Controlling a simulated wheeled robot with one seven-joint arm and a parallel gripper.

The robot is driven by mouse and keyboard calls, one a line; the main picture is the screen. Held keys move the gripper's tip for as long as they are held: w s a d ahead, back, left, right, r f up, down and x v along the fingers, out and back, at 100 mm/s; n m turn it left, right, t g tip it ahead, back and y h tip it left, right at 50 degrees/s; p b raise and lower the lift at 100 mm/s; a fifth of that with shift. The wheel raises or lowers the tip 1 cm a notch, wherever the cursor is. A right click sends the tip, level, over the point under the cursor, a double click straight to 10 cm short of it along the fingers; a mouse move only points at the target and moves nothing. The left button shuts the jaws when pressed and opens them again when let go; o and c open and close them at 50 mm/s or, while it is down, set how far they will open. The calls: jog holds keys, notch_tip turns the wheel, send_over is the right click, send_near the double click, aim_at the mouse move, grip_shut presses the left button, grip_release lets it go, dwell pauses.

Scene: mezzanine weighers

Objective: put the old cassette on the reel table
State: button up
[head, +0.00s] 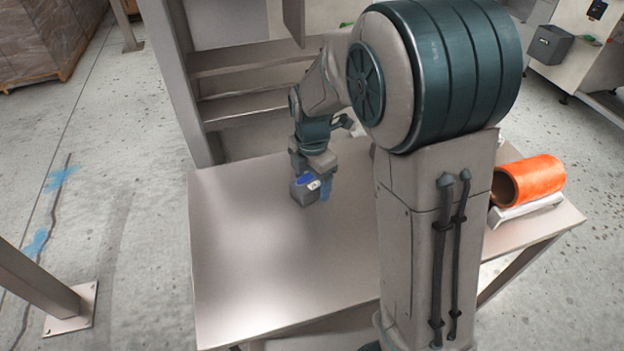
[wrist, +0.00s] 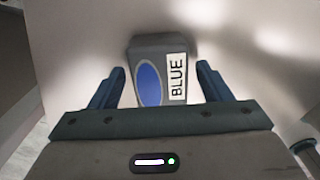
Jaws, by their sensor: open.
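A grey cassette (wrist: 150,48) with a blue oval and a white label reading "BLUE" is in the wrist view, and it also shows in the head view (head: 301,194). It is on or just above the pale table (head: 245,240); I cannot tell which. My gripper (wrist: 160,70) is open, with one blue finger on each side of the cassette and a visible gap on both sides. In the head view my gripper (head: 313,188) is over the table's far middle part. Its fingers partly hide the cassette. Nothing visible marks the cassette as old.
Grey shelving (head: 240,105) stands behind the table. The table's left and front are bare. A post (head: 40,290) stands at the lower left.

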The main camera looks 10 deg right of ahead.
aim_at(312, 179)
notch_tip(312, 179, up, 11)
jog(key=s+d+m+t, duration=0.1)
jog(key=s+d+m, duration=0.2)
jog(key=s+m, duration=0.2)
jog(key=s+d+f+m+t, duration=0.1)
jog(key=s+d+m, duration=0.2)
jog(key=s+m, duration=0.3)
jog(key=s+d+m, duration=0.3)
jog(key=s+m, duration=0.3)
jog(key=m, duration=0.8)
jog(key=shift+s+d+f+t, duration=0.15)
jog(key=shift+s+d+t, duration=0.05)
jog(key=shift+d+t, duration=0.2)
jog(key=shift+a, duration=0.1)
